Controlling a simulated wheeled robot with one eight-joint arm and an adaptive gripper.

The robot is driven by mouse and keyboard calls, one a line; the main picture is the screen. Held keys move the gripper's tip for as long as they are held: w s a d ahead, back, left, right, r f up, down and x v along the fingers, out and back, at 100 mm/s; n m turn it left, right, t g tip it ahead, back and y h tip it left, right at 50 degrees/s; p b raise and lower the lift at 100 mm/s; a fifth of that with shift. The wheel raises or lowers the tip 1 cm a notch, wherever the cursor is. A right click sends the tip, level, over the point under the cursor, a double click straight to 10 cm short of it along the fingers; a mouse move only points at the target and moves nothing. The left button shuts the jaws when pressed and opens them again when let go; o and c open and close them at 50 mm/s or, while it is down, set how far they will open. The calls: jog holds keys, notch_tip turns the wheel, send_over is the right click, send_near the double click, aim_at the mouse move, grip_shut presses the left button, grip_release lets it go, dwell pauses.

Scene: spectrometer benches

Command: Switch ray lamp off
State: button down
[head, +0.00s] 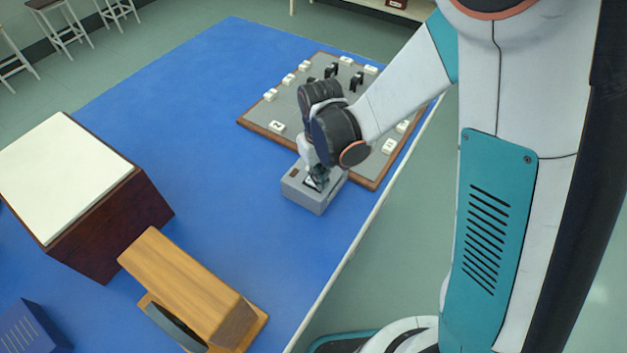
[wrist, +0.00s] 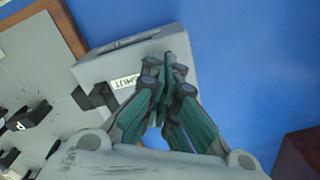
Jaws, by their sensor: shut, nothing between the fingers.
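A small grey box (head: 299,193) sits on the blue bench by the near corner of a grey board; it also shows in the wrist view (wrist: 205,48). It has a dark slot-like part on one face and a white label (wrist: 125,82), turned over in the picture, that seems to read "SHUT". My gripper (head: 317,183) is shut and empty, its fingertips over the box's top in the head view. In the wrist view the fingertips (wrist: 166,60) overlap the box beside the label; I cannot tell whether they touch. No part is plainly marked as the ray lamp, and any switch is hidden.
The wood-edged grey board (head: 255,115) carries white tags and black holders behind my gripper. A dark wooden box (head: 115,235) with a cream top and a light wooden housing (head: 185,275) stand left and in front. A blue box (head: 30,330) is lower left. Blue bench between is clear.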

jog(key=shift+r, duration=0.1)
jog(key=shift+r+p, duration=2.3)
jog(key=shift+r, duration=1.15)
jog(key=shift+d, duration=0.1)
jog(key=s+d+r+m+t+b, duration=0.4)
jog(key=s+d+r+t, duration=0.3)
jog(key=s+d+r, duration=0.6)
jog(key=shift+d+r, duration=0.55)
jog(key=shift+r, duration=0.6)
